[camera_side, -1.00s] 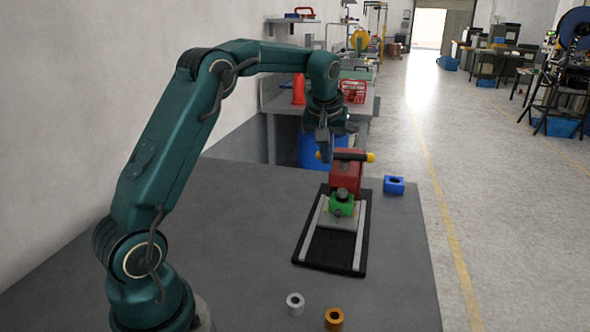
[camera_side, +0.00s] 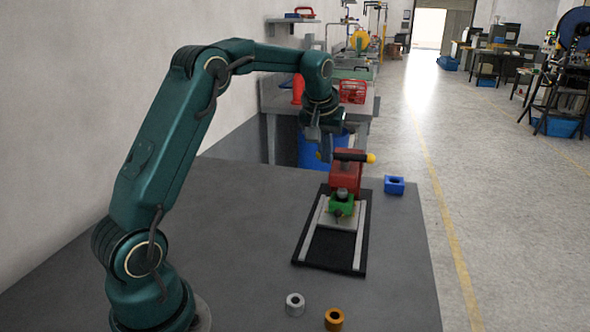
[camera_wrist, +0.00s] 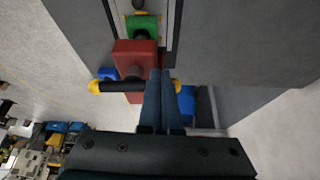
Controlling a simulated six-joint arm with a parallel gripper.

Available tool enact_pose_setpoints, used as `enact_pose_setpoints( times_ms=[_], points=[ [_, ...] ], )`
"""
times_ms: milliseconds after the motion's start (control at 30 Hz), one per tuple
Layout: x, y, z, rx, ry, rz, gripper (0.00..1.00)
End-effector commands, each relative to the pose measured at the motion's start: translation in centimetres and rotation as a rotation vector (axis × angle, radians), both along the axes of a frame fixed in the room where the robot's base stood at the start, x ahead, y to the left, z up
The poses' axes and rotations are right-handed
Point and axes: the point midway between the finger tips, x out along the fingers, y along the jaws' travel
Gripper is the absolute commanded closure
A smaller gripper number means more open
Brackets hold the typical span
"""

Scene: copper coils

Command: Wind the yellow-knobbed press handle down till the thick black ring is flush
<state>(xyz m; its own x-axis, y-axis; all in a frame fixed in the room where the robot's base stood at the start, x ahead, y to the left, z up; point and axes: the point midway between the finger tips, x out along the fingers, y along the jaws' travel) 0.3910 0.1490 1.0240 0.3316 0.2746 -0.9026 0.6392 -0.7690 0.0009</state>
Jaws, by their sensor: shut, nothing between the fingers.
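The red press (camera_side: 346,172) stands at the back end of a black base with pale rails (camera_side: 330,240). Its black handle bar (camera_side: 350,156) lies across the top, with a yellow knob (camera_side: 371,158) at the right end. A green block (camera_side: 341,203) sits in front of the press, under a dark ram (camera_side: 342,193); I cannot make out a separate thick black ring. My gripper (camera_side: 324,155) is shut and empty at the bar's left end. In the wrist view the shut fingers (camera_wrist: 162,85) are close beside the bar (camera_wrist: 118,88); contact is unclear.
A blue block (camera_side: 394,185) with a hole stands right of the press. A silver ring (camera_side: 295,304) and a copper ring (camera_side: 334,319) stand at the table's front. The table (camera_side: 240,230) left of the base is clear. A blue drum (camera_side: 312,148) stands behind the table.

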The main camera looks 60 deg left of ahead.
Motion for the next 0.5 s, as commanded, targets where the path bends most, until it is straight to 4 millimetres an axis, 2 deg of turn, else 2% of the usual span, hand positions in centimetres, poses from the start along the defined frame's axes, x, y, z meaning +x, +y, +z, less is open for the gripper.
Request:
enact_pose_setpoints(
  times_ms=[200,433,500],
  points=[
    [0.0,0.5,0.0,0.0,0.0,-0.131,1.0],
    [0.2,1.2,0.0,0.003,0.001,-0.14,1.0],
    [0.2,1.6,0.0,0.002,0.0,-0.199,1.0]
  ],
)
